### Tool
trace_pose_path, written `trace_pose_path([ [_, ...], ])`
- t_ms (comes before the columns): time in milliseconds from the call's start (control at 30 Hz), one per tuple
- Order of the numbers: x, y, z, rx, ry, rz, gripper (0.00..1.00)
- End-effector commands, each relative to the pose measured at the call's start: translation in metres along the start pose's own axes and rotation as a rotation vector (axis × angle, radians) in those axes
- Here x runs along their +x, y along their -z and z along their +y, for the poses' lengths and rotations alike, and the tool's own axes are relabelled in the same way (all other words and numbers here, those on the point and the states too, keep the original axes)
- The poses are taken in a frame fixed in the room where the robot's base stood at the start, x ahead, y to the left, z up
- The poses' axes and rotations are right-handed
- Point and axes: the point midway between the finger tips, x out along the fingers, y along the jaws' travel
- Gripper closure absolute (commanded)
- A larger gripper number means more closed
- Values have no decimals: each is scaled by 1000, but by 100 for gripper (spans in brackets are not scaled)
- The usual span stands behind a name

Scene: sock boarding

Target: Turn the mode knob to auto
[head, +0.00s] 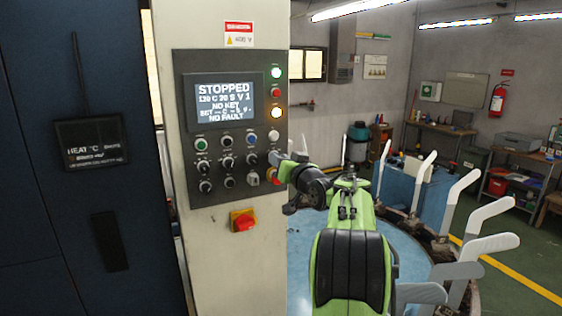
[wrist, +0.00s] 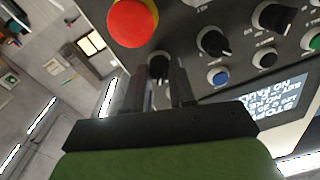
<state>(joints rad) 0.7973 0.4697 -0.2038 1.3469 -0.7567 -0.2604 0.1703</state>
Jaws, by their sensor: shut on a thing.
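The control panel (head: 237,107) is dark, with several black knobs and coloured buttons below a lit screen (head: 225,103). The screen reads STOPPED, NO KEY and NO FAULT. My gripper (head: 279,160) is at the panel's right edge, just above the red emergency stop (head: 273,176). In the wrist view my gripper (wrist: 164,76) has its two dark fingers at a black knob (wrist: 158,65) beside the red stop button (wrist: 133,22), and is shut on it. The fingers partly hide this knob, so its pointer direction is unclear. The labels are too small to read, so I cannot confirm it is the mode knob.
Neighbouring black knobs (wrist: 213,41) and a blue button (wrist: 218,77) are close to the fingers. A red-and-yellow switch (head: 243,220) sits below the panel. A round blue platform with white boards (head: 424,170) stands to the right. A dark cabinet (head: 75,220) is on the left.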

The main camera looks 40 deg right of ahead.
Motion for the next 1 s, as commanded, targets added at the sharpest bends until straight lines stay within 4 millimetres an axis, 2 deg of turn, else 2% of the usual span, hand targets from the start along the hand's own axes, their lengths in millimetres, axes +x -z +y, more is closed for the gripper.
trace_pose_path([
  [400,0,-2,0,229,-4,4,100],
  [1000,0,-3,0,277,-4,6,100],
])
